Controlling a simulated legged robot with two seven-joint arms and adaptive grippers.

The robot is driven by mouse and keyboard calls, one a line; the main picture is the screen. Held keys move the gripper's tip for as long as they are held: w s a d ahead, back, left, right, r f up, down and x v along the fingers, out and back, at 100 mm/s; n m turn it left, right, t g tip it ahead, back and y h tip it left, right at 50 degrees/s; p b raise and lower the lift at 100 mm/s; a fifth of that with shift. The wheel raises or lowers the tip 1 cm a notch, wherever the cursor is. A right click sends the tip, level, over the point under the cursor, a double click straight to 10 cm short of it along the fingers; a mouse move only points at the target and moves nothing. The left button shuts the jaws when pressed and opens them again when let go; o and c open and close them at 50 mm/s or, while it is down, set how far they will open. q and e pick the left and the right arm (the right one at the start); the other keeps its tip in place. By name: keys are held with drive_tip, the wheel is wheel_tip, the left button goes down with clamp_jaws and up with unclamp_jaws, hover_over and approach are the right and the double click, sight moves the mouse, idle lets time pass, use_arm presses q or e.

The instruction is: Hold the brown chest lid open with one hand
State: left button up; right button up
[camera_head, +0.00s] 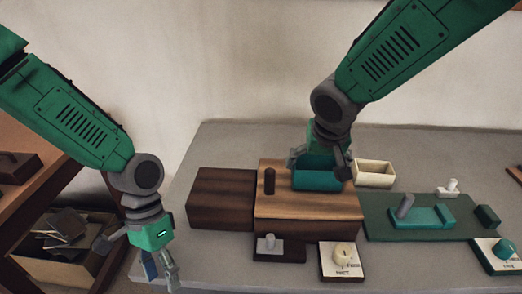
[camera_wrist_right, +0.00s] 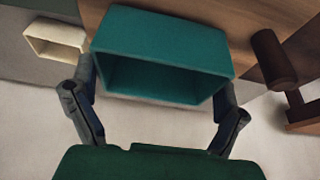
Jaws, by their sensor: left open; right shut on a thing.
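A brown wooden chest-like block (camera_head: 300,222) stands on the table with a lighter grained top and a dark upright peg (camera_head: 269,182) on it. A plain dark brown box (camera_head: 220,198) adjoins its left side. I cannot tell which one is the chest, and no raised lid shows. My right gripper (camera_head: 322,172) is shut on a teal box (camera_head: 312,178), over the grained top. In the right wrist view the teal box (camera_wrist_right: 160,50) sits between both fingers, its hollow side facing the camera. My left gripper (camera_head: 160,272) is open and empty at the table's left front edge.
A cream open box (camera_head: 374,174) stands behind right. A dark green board (camera_head: 385,229) carries a teal piece with a grey peg. Two small pegged blocks (camera_head: 278,250) (camera_head: 343,258) stand in front. A crate (camera_head: 50,262) of dark pieces is lower left.

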use_arm(q)
drive_tip(key=w+d+r+t, duration=0.4)
drive_tip(key=w+d+r, duration=0.3)
drive_tip(key=w+r, duration=0.25)
use_arm(e)
drive_tip(key=shift+a, duration=0.15)
drive_tip(key=shift+d, duration=0.4)
use_arm(q)
wheel_tip(320, 180, up, 9)
drive_tip(key=t, duration=0.4)
hover_over(267, 172)
drive_tip(key=s, duration=0.2)
use_arm(e)
drive_tip(key=shift+a, duration=0.2)
use_arm(q)
drive_tip(key=shift+m, duration=0.4)
drive_tip(key=x, duration=0.8)
drive_tip(key=shift+w+a+f, duration=0.15)
drive_tip(key=shift+a+f, duration=0.05)
drive_tip(key=shift+f, duration=0.05)
drive_tip(key=shift+w+d+f, duration=0.15)
drive_tip(key=shift+f, duration=0.15)
use_arm(e)
drive_tip(key=shift+d, duration=0.15)
use_arm(q)
drive_tip(key=shift+a, duration=0.25)
clamp_jaws()
use_arm(e)
drive_tip(key=shift+a, duration=0.25)
